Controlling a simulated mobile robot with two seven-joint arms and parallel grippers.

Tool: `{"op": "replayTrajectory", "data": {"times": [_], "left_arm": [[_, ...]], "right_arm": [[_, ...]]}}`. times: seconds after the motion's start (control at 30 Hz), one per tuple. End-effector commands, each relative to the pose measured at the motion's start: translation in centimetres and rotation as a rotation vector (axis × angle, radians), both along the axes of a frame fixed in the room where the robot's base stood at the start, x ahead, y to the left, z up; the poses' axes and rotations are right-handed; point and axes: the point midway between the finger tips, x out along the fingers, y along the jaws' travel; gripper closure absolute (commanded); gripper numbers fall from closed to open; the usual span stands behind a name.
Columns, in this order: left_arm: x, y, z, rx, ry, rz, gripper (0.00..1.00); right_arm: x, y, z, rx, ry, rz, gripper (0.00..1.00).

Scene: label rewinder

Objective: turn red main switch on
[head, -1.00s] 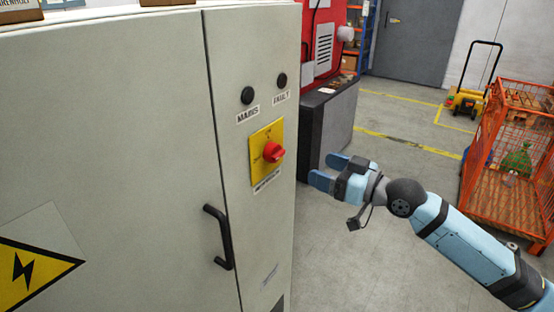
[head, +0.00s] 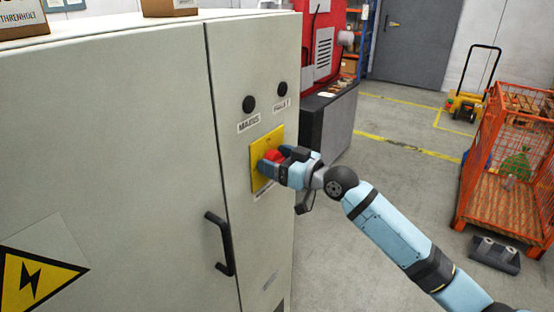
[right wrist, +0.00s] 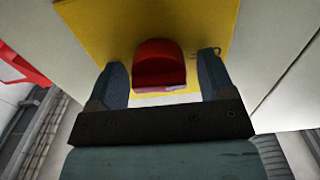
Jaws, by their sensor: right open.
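The red main switch (head: 274,156) is a knob on a yellow plate (head: 257,176) on the narrow right panel of the grey cabinet (head: 120,130). My right gripper (head: 277,162) is at the switch and hides part of it in the head view. In the right wrist view the red knob (right wrist: 160,64) lies between the two open fingers of the gripper (right wrist: 165,82), with a gap on each side. The plate's lettering is mostly hidden, so I cannot read the switch position. My left gripper is not in view.
Two dark round lamps, over MAINS (head: 249,104) and FAULT (head: 282,88) labels, sit above the switch. A black door handle (head: 219,244) juts out at the lower left. An orange mesh cage (head: 510,170) stands at the right.

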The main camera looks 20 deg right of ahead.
Motion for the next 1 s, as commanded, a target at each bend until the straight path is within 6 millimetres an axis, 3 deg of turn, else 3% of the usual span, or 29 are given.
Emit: {"op": "replayTrajectory", "data": {"times": [0.1, 0.3, 0.67, 1.0], "left_arm": [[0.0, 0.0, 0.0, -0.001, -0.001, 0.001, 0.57], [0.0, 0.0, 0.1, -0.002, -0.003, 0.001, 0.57], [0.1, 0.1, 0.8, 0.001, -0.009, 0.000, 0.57], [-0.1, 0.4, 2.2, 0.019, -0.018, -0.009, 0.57]], "right_arm": [[0.0, 0.0, 0.0, 0.000, 0.000, 0.000, 0.27], [0.0, 0.0, 0.0, 0.000, 0.000, 0.000, 0.73], [0.0, -0.1, 0.1, 0.033, 0.027, -0.001, 0.74], [0.1, -0.2, 0.3, 0.215, 0.169, -0.001, 0.74]]}}
